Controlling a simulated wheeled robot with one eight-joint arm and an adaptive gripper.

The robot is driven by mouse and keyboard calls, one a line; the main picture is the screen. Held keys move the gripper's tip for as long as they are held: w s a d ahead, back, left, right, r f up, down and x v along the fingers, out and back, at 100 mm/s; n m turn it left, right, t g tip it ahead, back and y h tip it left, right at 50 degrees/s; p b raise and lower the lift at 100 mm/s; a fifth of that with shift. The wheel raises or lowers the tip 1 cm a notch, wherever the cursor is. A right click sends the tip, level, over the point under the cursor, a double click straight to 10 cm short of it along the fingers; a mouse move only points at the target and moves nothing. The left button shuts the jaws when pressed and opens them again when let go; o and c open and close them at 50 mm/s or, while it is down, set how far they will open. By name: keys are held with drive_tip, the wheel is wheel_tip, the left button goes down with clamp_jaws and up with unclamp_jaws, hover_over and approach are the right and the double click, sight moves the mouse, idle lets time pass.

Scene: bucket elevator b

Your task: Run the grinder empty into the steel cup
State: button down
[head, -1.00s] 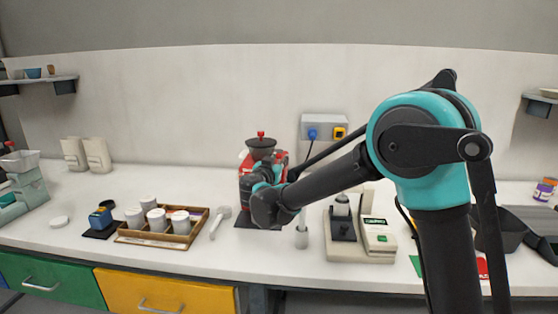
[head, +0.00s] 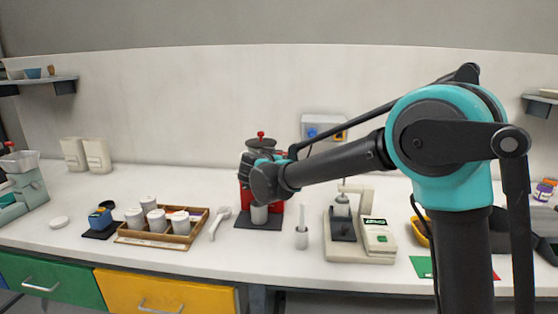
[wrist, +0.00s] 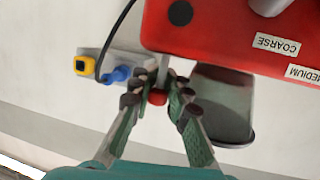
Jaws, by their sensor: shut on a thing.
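The red grinder (head: 246,198) stands on a dark mat at the back of the counter, with a dark hopper (head: 262,146) on top. A pale grey cup (head: 259,215) stands upright under its front. My gripper (wrist: 160,92) is shut on the red ball knob (wrist: 158,98) of a short metal rod beside the red body. The wrist view also shows the grinder body (wrist: 215,35), its COARSE and MEDIUM labels and a smoky grey vessel that looks like the hopper (wrist: 222,105). In the head view my wrist hides much of the grinder; the cup's contents cannot be seen.
A wooden tray (head: 182,240) of white-lidded jars and a white spoon (head: 219,222) lie to the left. A small pot with a brush (head: 301,238) and a scale (head: 378,240) stand to the right. A wall socket (head: 322,126) with plugs is behind.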

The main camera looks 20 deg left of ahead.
drive_tip(key=shift+w+a+n+g+h, duration=0.15)
drive_tip(key=shift+w+g, duration=0.1)
drive_tip(key=shift+g, duration=0.7)
drive_tip(key=shift+w+d+n+g+h, duration=0.15)
drive_tip(key=shift+w+g, duration=0.1)
drive_tip(key=shift+g, duration=0.7)
drive_tip(key=shift+a, duration=0.1)
drive_tip(key=c, duration=1.7)
unclamp_jaws()
drive_tip(key=shift+f, duration=0.1)
